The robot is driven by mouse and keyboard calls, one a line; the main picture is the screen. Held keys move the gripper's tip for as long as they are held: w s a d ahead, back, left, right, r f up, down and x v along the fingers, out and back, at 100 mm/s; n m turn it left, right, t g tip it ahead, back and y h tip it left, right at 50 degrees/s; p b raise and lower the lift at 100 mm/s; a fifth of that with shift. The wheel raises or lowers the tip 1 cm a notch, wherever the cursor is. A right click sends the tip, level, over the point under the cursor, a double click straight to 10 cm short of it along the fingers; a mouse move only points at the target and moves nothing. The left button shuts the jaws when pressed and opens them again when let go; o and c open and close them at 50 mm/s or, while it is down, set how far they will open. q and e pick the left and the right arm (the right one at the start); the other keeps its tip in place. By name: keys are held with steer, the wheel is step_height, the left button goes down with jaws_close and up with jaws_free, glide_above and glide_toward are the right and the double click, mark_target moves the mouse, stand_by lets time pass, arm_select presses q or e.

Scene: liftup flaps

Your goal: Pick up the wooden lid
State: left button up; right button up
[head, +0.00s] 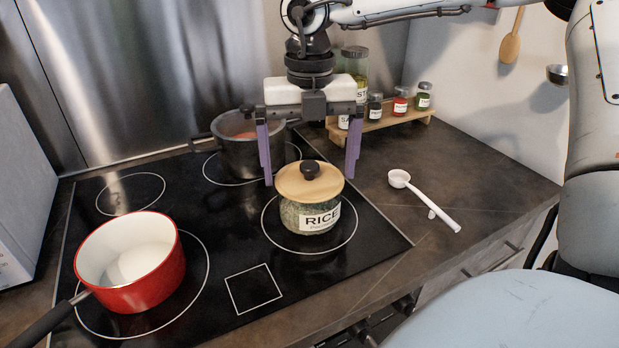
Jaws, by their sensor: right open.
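The wooden lid (302,185) is a light round disc with a black knob (310,169) on top. It sits on a glass jar labelled RICE (318,218), which stands upright on the right front burner of the black hob. My right gripper (311,178) points down over the lid, with its two purple fingers spread wide. In the picture one finger shows at the lid's left edge and the other to the right of it. Nothing is held between them. I cannot tell exactly how far the fingertips are from the lid. My left gripper is not in view.
A red saucepan (150,283) stands on the left front burner. A dark pot (240,158) stands behind the jar. A spice rack (385,122) with several jars is at the back right. A white measuring spoon (425,197) lies on the counter right of the hob.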

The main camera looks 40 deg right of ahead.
steer(key=c, duration=0.7)
steer(key=shift+c, duration=0.2)
